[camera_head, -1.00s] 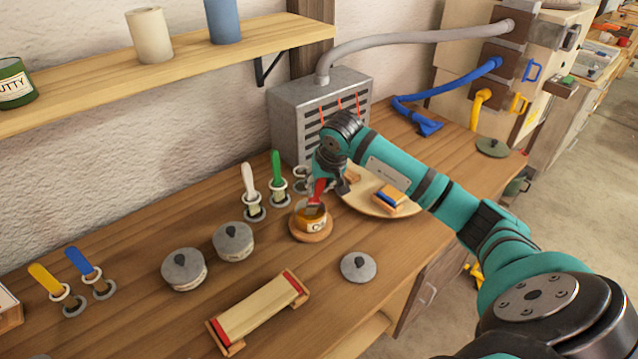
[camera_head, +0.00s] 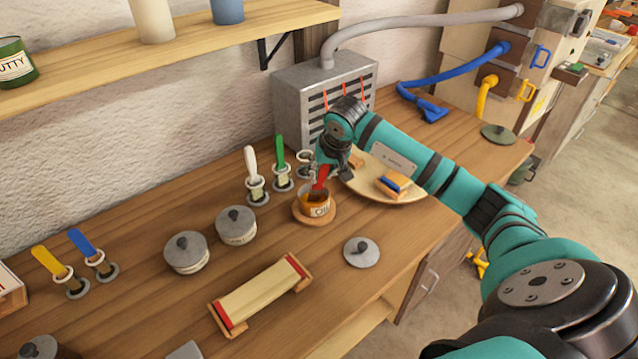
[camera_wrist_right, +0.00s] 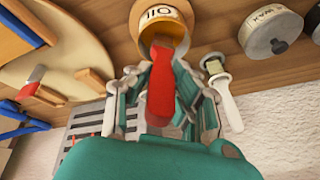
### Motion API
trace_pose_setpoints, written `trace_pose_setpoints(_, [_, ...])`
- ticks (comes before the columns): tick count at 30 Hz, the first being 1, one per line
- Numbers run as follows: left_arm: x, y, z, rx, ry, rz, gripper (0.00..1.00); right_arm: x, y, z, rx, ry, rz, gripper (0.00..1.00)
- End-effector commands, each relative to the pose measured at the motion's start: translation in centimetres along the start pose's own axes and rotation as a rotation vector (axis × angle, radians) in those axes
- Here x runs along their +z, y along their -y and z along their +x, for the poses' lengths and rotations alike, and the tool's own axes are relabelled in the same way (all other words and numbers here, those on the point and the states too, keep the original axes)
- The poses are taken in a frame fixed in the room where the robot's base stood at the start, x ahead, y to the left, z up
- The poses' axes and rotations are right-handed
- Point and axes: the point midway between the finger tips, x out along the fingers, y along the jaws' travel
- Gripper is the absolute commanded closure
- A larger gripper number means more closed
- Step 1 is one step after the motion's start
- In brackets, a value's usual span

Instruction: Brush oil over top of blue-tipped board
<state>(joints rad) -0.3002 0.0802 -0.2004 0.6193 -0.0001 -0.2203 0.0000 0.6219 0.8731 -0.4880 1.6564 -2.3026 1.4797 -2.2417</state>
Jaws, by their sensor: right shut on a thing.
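My right gripper (camera_head: 325,176) is shut on a red-handled brush (camera_wrist_right: 161,90). The brush's head is in the mouth of the oil pot (camera_head: 318,208), labelled OIL, which stands on a round wooden coaster. The pot also shows in the right wrist view (camera_wrist_right: 160,14). A board with red ends (camera_head: 262,292) lies across low supports at the front of the bench. No board with blue tips shows clearly; a small wooden block with a blue strip (camera_head: 393,186) lies on a round wooden plate (camera_head: 410,197) behind my right wrist. My left gripper is not in view.
Two lidded grey pots (camera_head: 186,252) and a loose grey lid (camera_head: 361,252) stand near the red-ended board. White, green, yellow and blue-handled brushes (camera_head: 82,243) stand in holders. A grey vented box (camera_head: 300,105) is behind my gripper.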

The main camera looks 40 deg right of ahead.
Motion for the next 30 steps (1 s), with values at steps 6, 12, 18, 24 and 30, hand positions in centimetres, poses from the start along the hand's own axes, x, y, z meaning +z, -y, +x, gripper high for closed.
trace_pose_setpoints(6, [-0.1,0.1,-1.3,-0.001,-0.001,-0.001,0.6,-0.8,0.3,-2.0,0.0,-0.001,0.001,1.0])
trace_pose_setpoints(12, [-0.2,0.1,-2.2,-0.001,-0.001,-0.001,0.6,-1.4,0.6,-3.5,0.0,-0.002,0.001,1.0])
trace_pose_setpoints(18, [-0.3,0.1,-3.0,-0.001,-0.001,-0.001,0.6,-2.0,0.9,-5.0,-0.001,-0.002,0.0,1.0])
trace_pose_setpoints(24, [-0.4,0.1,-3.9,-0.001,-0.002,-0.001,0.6,-2.5,1.2,-6.4,-0.001,-0.002,0.0,1.0])
trace_pose_setpoints(30, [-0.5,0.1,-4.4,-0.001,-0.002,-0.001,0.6,-2.8,1.3,-7.2,0.0,-0.001,0.0,1.0])
